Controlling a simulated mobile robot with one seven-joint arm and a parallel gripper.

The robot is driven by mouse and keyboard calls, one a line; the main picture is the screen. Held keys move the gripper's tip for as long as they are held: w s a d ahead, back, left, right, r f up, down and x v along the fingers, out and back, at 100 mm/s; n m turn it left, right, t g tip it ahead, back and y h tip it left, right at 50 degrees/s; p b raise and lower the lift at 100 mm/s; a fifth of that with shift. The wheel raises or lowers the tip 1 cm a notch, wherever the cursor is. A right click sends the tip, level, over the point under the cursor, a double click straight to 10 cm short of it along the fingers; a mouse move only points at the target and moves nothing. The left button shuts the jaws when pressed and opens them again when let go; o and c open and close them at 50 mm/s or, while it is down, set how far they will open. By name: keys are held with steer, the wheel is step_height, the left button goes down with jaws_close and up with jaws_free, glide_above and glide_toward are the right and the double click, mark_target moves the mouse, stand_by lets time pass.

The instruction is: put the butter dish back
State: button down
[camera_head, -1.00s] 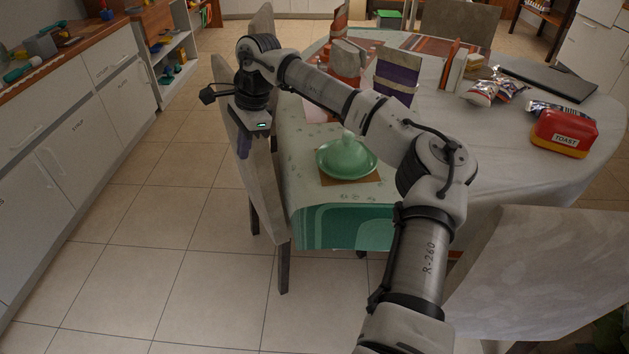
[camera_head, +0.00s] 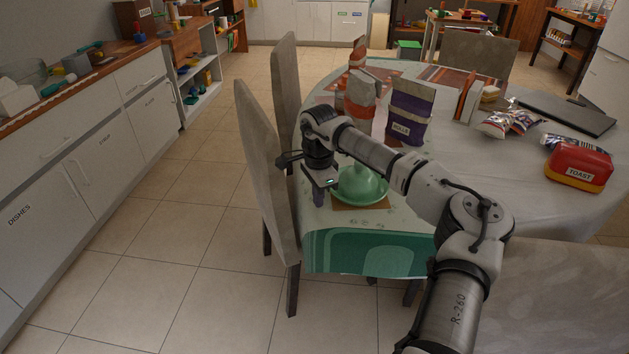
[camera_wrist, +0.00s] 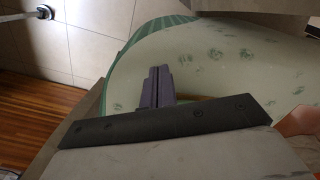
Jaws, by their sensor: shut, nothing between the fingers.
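A green domed dish with a knob lid, which looks like the butter dish (camera_head: 369,186), sits on a small brown mat (camera_head: 345,206) near the front edge of the table (camera_head: 455,171). Its lid is on, and my wrist hides part of its left side. My gripper (camera_head: 318,198) points down just left of the dish, at the table's left edge. It is shut and empty. The shut fingers also show in the wrist view (camera_wrist: 157,88), over the patterned cloth, where the dish cannot be clearly made out.
A tall chair back (camera_head: 262,165) stands close left of my gripper, and another chair (camera_head: 560,290) is at the front right. Labelled drawers and cupboards (camera_head: 75,180) line the left wall.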

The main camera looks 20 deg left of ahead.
mark_target(329, 203)
steer(key=shift+w+d+r, duration=0.1)
steer(key=shift+w+d, duration=0.9)
steer(key=shift+w, duration=0.05)
steer(key=shift+d, duration=0.1)
